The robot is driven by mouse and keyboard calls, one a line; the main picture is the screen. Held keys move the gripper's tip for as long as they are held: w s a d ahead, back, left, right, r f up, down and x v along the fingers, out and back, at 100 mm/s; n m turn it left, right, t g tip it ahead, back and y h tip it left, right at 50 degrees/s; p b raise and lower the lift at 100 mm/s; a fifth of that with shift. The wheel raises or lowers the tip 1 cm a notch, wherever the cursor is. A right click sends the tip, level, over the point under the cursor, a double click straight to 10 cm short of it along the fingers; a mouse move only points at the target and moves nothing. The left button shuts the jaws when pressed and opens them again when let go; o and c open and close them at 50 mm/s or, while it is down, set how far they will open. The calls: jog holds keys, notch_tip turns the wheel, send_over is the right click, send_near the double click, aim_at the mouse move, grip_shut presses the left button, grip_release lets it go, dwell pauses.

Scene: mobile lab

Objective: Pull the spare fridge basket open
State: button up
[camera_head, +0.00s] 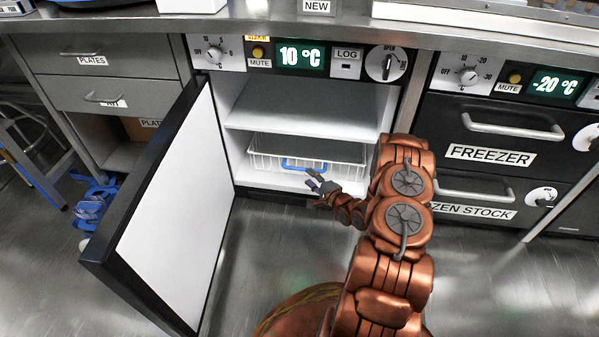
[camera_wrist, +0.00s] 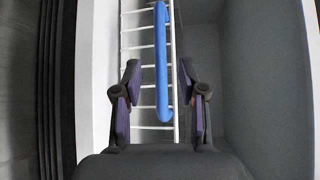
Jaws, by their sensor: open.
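The white wire basket (camera_head: 335,160) sits on the lower level of the open fridge, below a white shelf. It has a blue handle (camera_head: 303,164) on its front. My gripper (camera_head: 315,180) is open just in front of the basket, near the handle. In the wrist view the blue handle (camera_wrist: 162,65) runs lengthwise, and its near end lies between the two open fingers of my gripper (camera_wrist: 160,85). Neither finger visibly touches the handle. The white wires of the basket (camera_wrist: 135,30) show behind it.
The fridge door (camera_head: 170,205) stands wide open to the left. The fridge shelf (camera_head: 300,105) above the basket is empty. Freezer drawers (camera_head: 490,155) are on the right and plate drawers (camera_head: 95,93) on the left. The floor (camera_head: 480,290) in front is clear.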

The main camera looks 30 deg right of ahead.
aim_at(301, 169)
jog(key=w, duration=0.2)
jog(key=w+b, duration=0.1)
jog(key=w+f+b, duration=0.1)
jog(key=w, duration=0.1)
jog(key=shift+w+a, duration=0.15)
jog(key=shift+w, duration=0.15)
jog(key=shift+w+a, duration=0.1)
jog(key=shift+w, duration=0.55)
jog(key=shift+c, duration=0.3)
grip_shut()
